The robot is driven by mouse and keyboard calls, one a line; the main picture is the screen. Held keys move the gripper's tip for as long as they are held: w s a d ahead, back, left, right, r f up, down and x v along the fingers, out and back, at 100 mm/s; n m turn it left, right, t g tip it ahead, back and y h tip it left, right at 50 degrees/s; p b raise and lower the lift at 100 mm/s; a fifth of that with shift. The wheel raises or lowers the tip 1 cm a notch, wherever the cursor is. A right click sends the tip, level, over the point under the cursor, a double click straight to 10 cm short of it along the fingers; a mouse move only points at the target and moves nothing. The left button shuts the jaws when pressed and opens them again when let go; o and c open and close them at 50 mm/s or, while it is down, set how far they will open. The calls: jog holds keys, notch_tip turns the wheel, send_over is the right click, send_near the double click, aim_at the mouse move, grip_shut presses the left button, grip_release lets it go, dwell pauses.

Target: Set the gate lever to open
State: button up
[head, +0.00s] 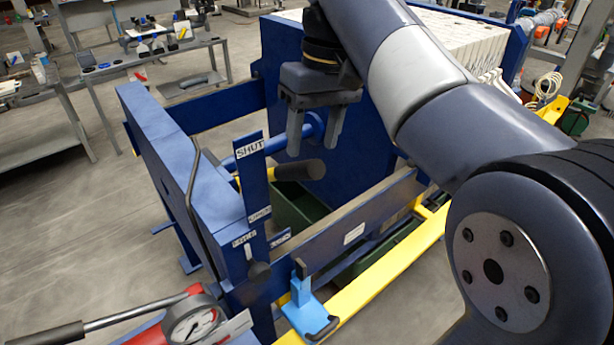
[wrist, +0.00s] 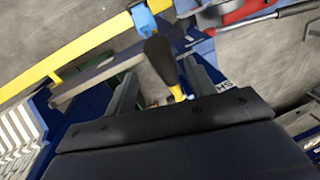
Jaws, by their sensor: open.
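The gate lever has a black grip (head: 302,170) on a yellow shaft, just below the SHUT label in the head view. The wrist view also shows its grip (wrist: 160,60). A blue upright label plate (head: 252,185) carries SHUT at its top and smaller labels lower down, too small to read. I cannot tell exactly which mark the lever stands at. My gripper (head: 313,150) points down, open and empty, with its fingertips just above the grip. In the wrist view, the grip appears between the two fingers of my gripper (wrist: 165,83); no contact shows.
The blue press frame (head: 165,150) stands left of the lever, and the white plate stack (head: 455,40) lies behind. A yellow rail (head: 390,265) and a light-blue bracket (head: 308,312) are in front. A red pump with a gauge (head: 195,320) sits at lower left.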

aim_at(306, 179)
jog(key=f, duration=0.5)
jog(key=a+f, duration=0.1)
jog(key=f, duration=0.2)
jog(key=shift+s+a+f, duration=0.1)
jog(key=shift+s, duration=0.3)
jog(key=shift+c, duration=0.5)
grip_shut()
